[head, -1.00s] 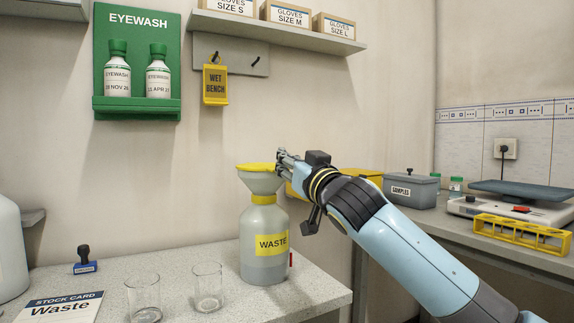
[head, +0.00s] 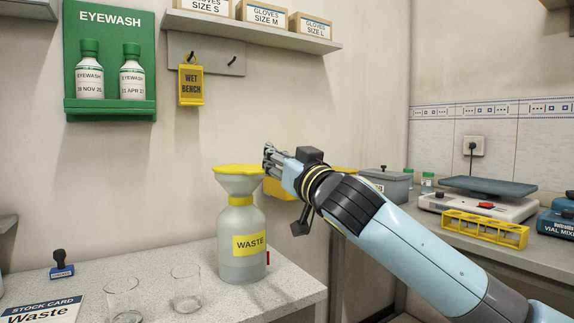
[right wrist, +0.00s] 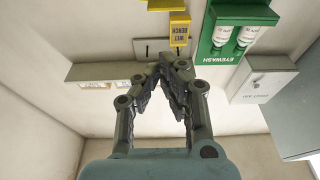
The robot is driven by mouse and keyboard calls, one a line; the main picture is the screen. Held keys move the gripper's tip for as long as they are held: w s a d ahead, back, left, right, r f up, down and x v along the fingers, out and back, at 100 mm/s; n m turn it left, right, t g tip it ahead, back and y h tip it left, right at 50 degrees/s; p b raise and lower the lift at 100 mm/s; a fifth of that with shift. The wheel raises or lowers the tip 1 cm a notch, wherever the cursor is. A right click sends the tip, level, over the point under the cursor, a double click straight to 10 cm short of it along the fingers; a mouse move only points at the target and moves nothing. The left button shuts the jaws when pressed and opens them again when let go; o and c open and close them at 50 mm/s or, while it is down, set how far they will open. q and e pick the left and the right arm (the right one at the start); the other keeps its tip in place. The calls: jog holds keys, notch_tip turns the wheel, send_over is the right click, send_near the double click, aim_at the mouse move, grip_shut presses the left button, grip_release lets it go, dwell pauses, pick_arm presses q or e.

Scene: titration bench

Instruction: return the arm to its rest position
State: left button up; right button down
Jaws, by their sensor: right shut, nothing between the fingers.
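My right gripper (head: 270,160) is in the middle of the head view, at the end of a light blue arm that comes in from the lower right. Its fingers are shut with nothing between them. In the head view they lie beside the yellow funnel lid of the waste bottle (head: 242,262); I cannot tell whether they touch it. In the right wrist view the gripper (right wrist: 172,68) shows its fingertips together in front of the wall. My left gripper is in neither view.
Two glass beakers, one of them a beaker (head: 186,290) near the waste bottle, stand on the left bench with a stamp (head: 61,266) and a stock card (head: 42,310). A yellow rack (head: 486,228), a balance (head: 478,204) and a grey samples box (head: 388,184) are on the right bench.

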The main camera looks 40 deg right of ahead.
jog(key=s+d+f+m+g, duration=0.1)
jog(key=s+f+g, duration=0.35)
jog(key=f, duration=1.15)
jog(key=s+d+f+m+g+h, duration=0.1)
jog(key=s+d+f+g, duration=0.3)
jog(key=f, duration=1.2)
jog(key=s+a+f+m+g, duration=0.15)
jog(key=s+f, duration=0.45)
jog(key=f, duration=1)
jog(key=s+a+f+n+g+y, duration=0.1)
jog(key=s+a+f+g, duration=0.15)
jog(key=s+f, duration=0.75)
jog(key=s+a+f+n+g, duration=0.15)
jog(key=s+f+g, duration=0.25)
jog(key=s+f, duration=0.55)
jog(key=s+a+f+n+g, duration=0.1)
jog(key=s+f, duration=0.3)
jog(key=s, duration=0.7)
jog(key=s+a+f+n+g+y, duration=0.1)
jog(key=s+a+f+g, duration=0.1)
jog(key=s, duration=0.9)
jog(key=shift+s+a+f+n+g+b, duration=0.35)
jog(key=shift+a+f, duration=0.5)
jog(key=shift+a, duration=0.35)
